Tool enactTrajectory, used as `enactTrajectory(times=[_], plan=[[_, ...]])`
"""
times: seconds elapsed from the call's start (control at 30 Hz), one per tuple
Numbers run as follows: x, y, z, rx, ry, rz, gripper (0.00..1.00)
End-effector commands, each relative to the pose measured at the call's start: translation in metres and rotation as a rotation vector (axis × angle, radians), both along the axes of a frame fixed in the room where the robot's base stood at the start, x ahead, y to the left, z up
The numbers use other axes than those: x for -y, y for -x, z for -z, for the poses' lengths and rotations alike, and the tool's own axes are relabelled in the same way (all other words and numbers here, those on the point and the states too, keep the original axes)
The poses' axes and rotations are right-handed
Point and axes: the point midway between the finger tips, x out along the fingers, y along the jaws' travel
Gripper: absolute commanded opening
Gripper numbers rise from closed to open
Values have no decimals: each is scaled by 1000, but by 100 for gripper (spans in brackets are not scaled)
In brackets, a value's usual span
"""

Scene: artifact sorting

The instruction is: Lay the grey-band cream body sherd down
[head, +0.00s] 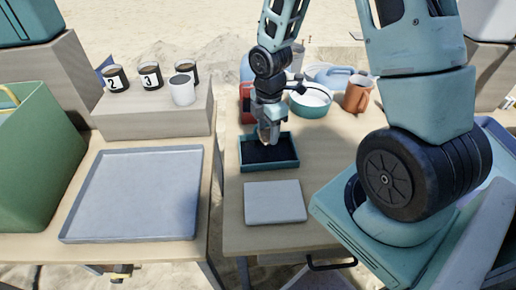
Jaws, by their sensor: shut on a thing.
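My gripper (267,139) points down over a small teal-rimmed tray (285,165) with a dark inside, at its far side. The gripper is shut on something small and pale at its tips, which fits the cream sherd. Its grey band is too small to make out, and the fingers hide much of it. I cannot tell whether the sherd touches the tray's dark floor.
A flat light grey slab (274,202) lies just in front of the small tray. A large empty grey tray (135,195) lies on the left table. Numbered black cups (150,76), a white cup (182,91), a teal bowl (311,103) and an orange mug (357,95) stand behind.

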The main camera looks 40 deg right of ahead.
Motion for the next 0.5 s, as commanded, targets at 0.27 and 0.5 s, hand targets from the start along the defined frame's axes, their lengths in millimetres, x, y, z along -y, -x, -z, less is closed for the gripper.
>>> enactTrajectory(times=[0.27, 0.5], plan=[[0, 0, 30, 0, 1, -1, 30], [0, 0, 61, -1, 1, -3, 30]])
